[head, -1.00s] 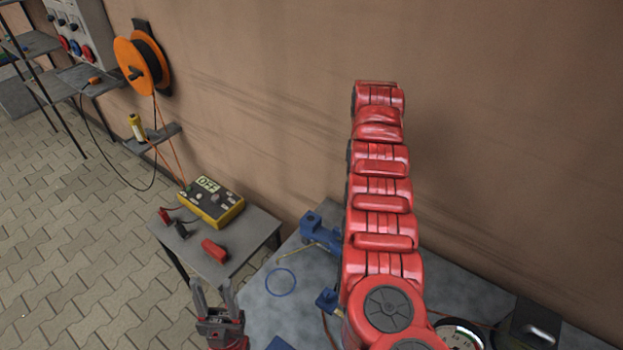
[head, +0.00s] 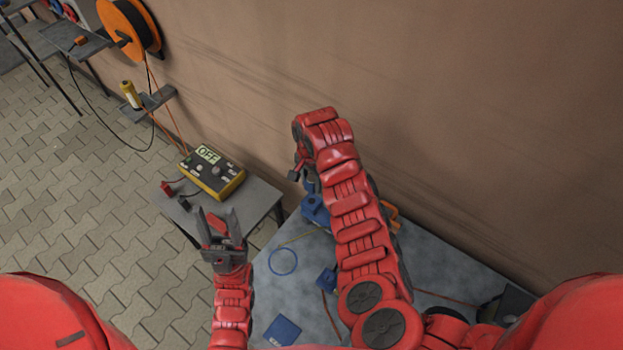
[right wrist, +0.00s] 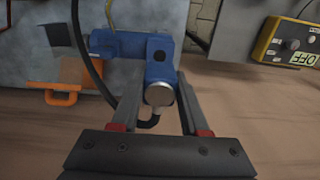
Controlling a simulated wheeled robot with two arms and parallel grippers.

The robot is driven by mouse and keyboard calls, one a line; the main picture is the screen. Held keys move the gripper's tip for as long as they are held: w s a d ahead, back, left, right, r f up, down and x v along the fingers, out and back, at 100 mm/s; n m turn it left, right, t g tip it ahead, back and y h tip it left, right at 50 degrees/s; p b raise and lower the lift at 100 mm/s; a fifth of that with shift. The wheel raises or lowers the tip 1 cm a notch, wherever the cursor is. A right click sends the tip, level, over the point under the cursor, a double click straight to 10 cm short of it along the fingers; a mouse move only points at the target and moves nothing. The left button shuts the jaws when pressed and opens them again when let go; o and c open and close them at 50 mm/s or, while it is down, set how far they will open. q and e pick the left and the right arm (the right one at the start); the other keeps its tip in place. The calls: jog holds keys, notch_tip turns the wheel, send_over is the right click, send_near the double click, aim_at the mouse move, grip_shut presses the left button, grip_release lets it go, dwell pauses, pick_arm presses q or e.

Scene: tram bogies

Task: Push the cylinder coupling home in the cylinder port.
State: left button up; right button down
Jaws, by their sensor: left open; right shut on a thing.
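The cylinder coupling (right wrist: 159,94) shows in the right wrist view as a silver round end between the fingers of my right gripper (right wrist: 158,88). A black hose bends away below it. It lines up with a blue block (right wrist: 159,52) on the blue cylinder (right wrist: 115,45); the port's mouth is hidden, so I cannot tell how deep the coupling sits. In the head view the right gripper (head: 298,172) is small and partly hidden by its wrist, above the blue cylinder (head: 315,208). My left gripper (head: 217,226) is open and empty, left of the grey table.
The grey table (head: 300,270) carries a blue ring (head: 283,261), a small blue block (head: 327,280) and a blue plate (head: 282,330). An orange handle (right wrist: 62,97) lies near the cylinder. A yellow meter (head: 212,175) reading OFF stands on a side table. The wall is close behind.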

jog(key=b, duration=0.4)
send_over(311, 202)
jog(key=shift+w+f, duration=0.15)
jog(key=shift+f, duration=2.8)
jog(key=shift+d, duration=0.1)
jog(key=shift+p, duration=0.75)
jog(key=shift+f+b, duration=0.35)
jog(key=shift+f, duration=0.2)
jog(key=shift+c, duration=1.6)
grip_release()
